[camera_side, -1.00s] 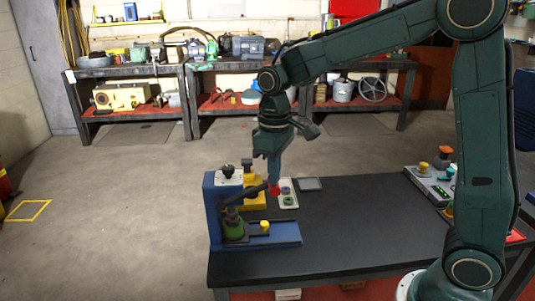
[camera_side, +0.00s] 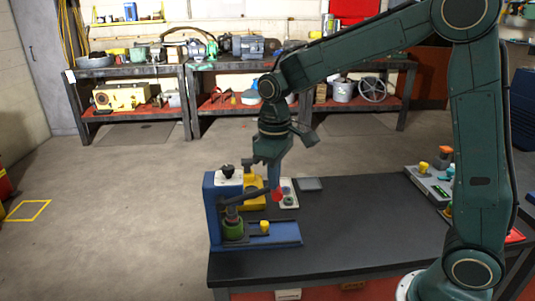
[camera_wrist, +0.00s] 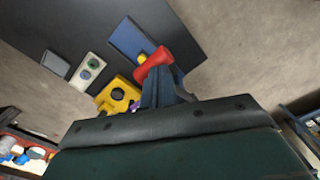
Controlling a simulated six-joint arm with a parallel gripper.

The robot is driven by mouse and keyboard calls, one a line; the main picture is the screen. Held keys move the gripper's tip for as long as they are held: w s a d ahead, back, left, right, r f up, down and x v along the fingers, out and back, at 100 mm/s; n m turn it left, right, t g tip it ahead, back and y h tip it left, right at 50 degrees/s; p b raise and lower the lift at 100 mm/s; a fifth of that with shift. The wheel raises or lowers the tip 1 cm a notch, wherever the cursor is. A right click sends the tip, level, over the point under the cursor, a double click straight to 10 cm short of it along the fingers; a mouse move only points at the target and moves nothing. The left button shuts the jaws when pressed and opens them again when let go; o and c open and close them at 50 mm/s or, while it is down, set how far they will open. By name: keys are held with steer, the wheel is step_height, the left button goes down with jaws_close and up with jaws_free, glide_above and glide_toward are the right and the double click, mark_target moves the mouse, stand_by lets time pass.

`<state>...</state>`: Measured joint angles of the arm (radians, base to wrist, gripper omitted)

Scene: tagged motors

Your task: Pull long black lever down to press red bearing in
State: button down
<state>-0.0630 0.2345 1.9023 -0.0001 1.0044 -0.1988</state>
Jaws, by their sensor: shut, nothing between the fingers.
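The blue press (camera_side: 212,215) stands at the table's left front corner. Its long black lever (camera_side: 258,195) reaches out to the right, tilted a little upward, with a red grip (camera_side: 277,194) at its end. My gripper (camera_side: 274,184) is shut and empty, pointing down with its fingertips at the red grip. In the wrist view the red grip (camera_wrist: 153,64) lies right at the blue fingertips (camera_wrist: 155,80); exact contact is hard to tell. A green round part (camera_side: 233,229) sits under the press ram. I cannot make out the red bearing there.
A yellow fixture (camera_side: 250,190) stands behind the press, and a white plate with round parts (camera_side: 289,199) lies beside it. A dark grey pad (camera_side: 309,184) is further back. A grey tray with coloured knobs (camera_side: 428,184) is at the right. The table's middle is clear.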

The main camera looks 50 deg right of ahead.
mark_target(279, 198)
steer(key=shift+f, duration=0.55)
stand_by(0.4)
steer(key=shift+s+d+f, duration=0.1)
steer(key=shift+d+f, duration=0.05)
steer(key=shift+f, duration=0.2)
steer(key=shift+s+d+f, duration=0.1)
steer(key=shift+s+f, duration=0.05)
steer(key=shift+f, duration=0.7)
steer(key=shift+s+d+f, duration=0.1)
steer(key=shift+f, duration=0.7)
stand_by(0.5)
steer(key=shift+f, duration=0.35)
steer(key=shift+s+f, duration=0.1)
steer(key=shift+d+f, duration=0.1)
steer(key=shift+f, duration=2.25)
stand_by(1.0)
steer(key=shift+r, duration=0.1)
